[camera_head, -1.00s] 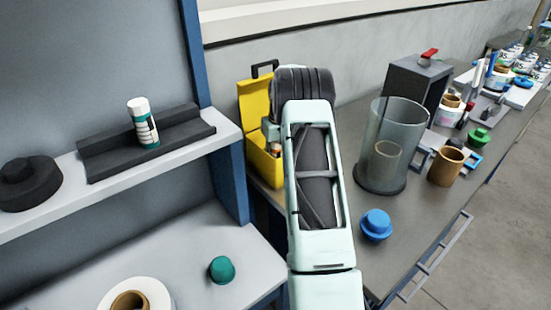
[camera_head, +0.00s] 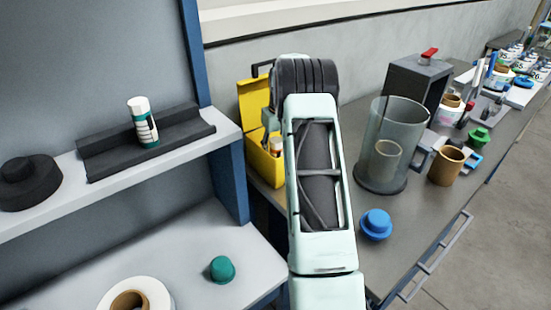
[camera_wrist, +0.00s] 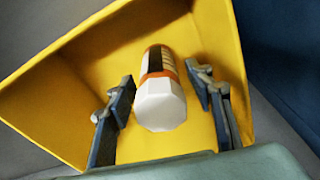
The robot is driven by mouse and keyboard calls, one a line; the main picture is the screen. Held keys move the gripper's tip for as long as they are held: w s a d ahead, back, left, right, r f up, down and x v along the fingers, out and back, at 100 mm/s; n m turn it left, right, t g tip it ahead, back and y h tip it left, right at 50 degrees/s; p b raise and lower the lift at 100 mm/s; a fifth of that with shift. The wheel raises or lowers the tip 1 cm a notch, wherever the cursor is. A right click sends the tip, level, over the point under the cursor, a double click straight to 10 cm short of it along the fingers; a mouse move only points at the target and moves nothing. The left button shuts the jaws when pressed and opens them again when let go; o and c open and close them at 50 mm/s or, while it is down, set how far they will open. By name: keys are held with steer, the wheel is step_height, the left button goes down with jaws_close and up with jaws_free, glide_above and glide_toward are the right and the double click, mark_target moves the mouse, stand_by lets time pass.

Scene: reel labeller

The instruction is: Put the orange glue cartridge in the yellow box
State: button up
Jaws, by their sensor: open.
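The yellow box (camera_head: 262,165) stands on the bench with its lid up, partly hidden behind my arm. In the wrist view its yellow inside (camera_wrist: 90,75) surrounds my gripper. The orange glue cartridge (camera_wrist: 157,62), with a white faceted end, an orange band and a black-and-white label, is inside the box. In the head view only a small part of it (camera_head: 276,145) shows at the box opening. My gripper (camera_wrist: 165,108) is open, with one finger on each side of the cartridge and a gap visible at both sides. Whether the cartridge touches the box floor is unclear.
A clear cylinder (camera_head: 388,150), a blue knob (camera_head: 376,224) and a brown cup (camera_head: 446,166) stand right of my arm. A shelf (camera_head: 60,205) at left holds a white-and-green cartridge (camera_head: 143,122) in a dark holder. A blue post (camera_head: 229,180) stands close left of the box.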

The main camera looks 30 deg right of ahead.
mark_target(277, 140)
steer(key=r, duration=0.5)
steer(key=s+r, duration=0.1)
steer(key=r, duration=0.2)
steer(key=shift+r, duration=0.3)
